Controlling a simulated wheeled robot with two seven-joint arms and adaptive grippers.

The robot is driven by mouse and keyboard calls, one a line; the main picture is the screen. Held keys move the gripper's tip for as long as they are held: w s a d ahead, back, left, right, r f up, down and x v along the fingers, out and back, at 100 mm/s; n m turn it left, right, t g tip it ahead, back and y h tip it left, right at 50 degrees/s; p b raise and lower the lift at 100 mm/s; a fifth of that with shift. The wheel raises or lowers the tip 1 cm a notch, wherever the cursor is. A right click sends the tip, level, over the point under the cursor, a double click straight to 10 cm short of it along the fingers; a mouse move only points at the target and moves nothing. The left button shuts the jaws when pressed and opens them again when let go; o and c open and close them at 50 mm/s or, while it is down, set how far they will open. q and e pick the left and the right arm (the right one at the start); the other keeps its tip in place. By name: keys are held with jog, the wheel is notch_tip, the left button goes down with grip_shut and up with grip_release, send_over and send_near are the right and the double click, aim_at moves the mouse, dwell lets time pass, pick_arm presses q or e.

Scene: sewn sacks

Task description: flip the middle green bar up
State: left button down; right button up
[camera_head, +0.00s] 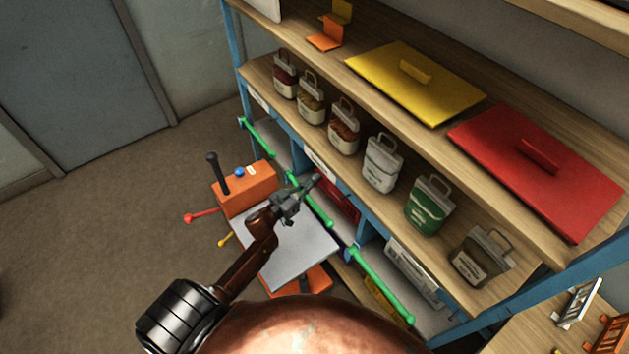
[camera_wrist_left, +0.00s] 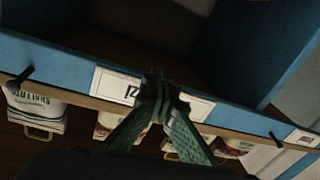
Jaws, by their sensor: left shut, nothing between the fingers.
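The middle green bar (camera_head: 318,211) runs slanted along the front of the lower shelf bay in the head view, in line with a green bar to the left (camera_head: 258,138) and one to the right (camera_head: 382,286). My left gripper (camera_head: 312,183) is at the upper end of the middle bar and partly covers it. It is shut and holds nothing. I cannot tell whether it touches the bar. In the left wrist view the shut fingers (camera_wrist_left: 158,88) are in front of a white label on the blue shelf edge, and no green bar can be made out there. My right gripper is not in view.
Several sacks, among them a green one (camera_head: 429,205), stand on the shelf above. Yellow (camera_head: 430,90) and red (camera_head: 540,170) lids lie higher up. An orange machine (camera_head: 246,189) with levers and a grey plate (camera_head: 300,255) stands before the bars. Dark pegs (camera_wrist_left: 20,78) stick out from the shelf edge.

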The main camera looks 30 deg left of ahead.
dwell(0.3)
pick_arm(q)
jog(key=c, duration=1.2)
grip_release()
jog(key=shift+s+a, duration=0.1)
jog(key=shift+a, duration=0.05)
jog(key=v, duration=1.2)
jog(key=shift+r, duration=0.15)
jog(key=shift+c, duration=0.6)
